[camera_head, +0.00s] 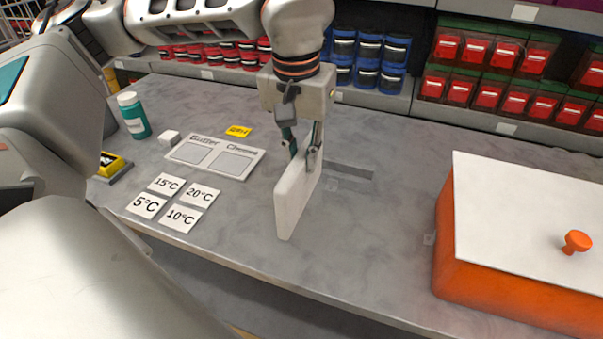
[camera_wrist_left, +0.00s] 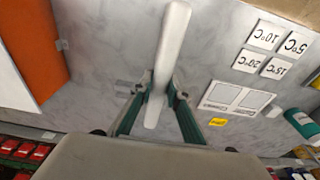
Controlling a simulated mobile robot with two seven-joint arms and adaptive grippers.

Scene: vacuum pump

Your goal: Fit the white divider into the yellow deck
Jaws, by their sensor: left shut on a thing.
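My left gripper (camera_head: 303,154) is shut on the white divider (camera_head: 296,201), a thin flat panel. It holds the panel upright on edge over the grey table. In the left wrist view the divider (camera_wrist_left: 168,60) runs up and away from between the fingertips of my left gripper (camera_wrist_left: 158,93). I cannot tell whether its lower edge touches the table. No thing in view is clearly a yellow deck. A small yellow card (camera_head: 238,131) lies behind the label board, and a yellow-and-black object (camera_head: 110,164) sits at the left edge. My right gripper is not in view.
An orange box (camera_head: 446,262) with a white lid (camera_head: 525,215) and orange knob (camera_head: 577,241) stands at right. A Butter/Cheese board (camera_head: 215,157), temperature cards (camera_head: 181,217), a white cube (camera_head: 169,138) and a teal bottle (camera_head: 134,117) are left. A dark strip (camera_head: 349,170) lies behind the divider.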

